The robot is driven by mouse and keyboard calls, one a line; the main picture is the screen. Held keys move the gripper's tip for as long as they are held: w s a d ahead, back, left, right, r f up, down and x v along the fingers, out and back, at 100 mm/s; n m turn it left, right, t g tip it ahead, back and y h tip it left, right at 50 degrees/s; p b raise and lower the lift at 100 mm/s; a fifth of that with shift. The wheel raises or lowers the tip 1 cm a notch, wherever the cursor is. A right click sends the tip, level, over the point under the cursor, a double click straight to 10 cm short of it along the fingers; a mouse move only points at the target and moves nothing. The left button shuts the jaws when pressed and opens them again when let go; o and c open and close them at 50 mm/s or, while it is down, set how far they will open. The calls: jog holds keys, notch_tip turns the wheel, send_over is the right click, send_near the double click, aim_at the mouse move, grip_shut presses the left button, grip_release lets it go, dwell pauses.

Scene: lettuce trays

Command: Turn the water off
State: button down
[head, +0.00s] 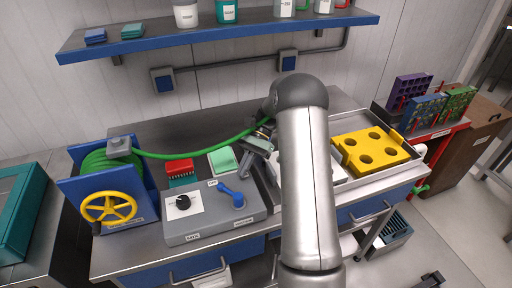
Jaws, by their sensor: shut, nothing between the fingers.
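A grey control box (205,229) stands at the front of the steel bench. On its top are a black knob (183,202) on a white plate and a blue lever handle (232,193). Small labels on the box are too small to read surely. My gripper (243,172) is shut and empty, just behind and above the blue lever, apart from it as far as I can tell. My arm hides part of the bench to the right of the gripper. A green hose (190,155) runs from a reel (100,165) to beside my gripper.
A yellow handwheel (109,208) is on the reel's blue frame at left. A red block (179,167) and a pale green block (222,161) lie behind the box. A yellow holed tray (350,159) is at right. A blue shelf (220,38) hangs above.

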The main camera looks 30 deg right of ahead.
jog(key=b+v, duration=0.1)
jog(key=v, duration=0.7)
jog(key=shift+d+r, duration=0.2)
jog(key=shift+r, duration=0.1)
jog(key=shift+s+r, duration=0.1)
notch_tip(320, 180, up, 10)
jog(key=p, duration=0.8)
jog(key=shift+p, duration=0.35)
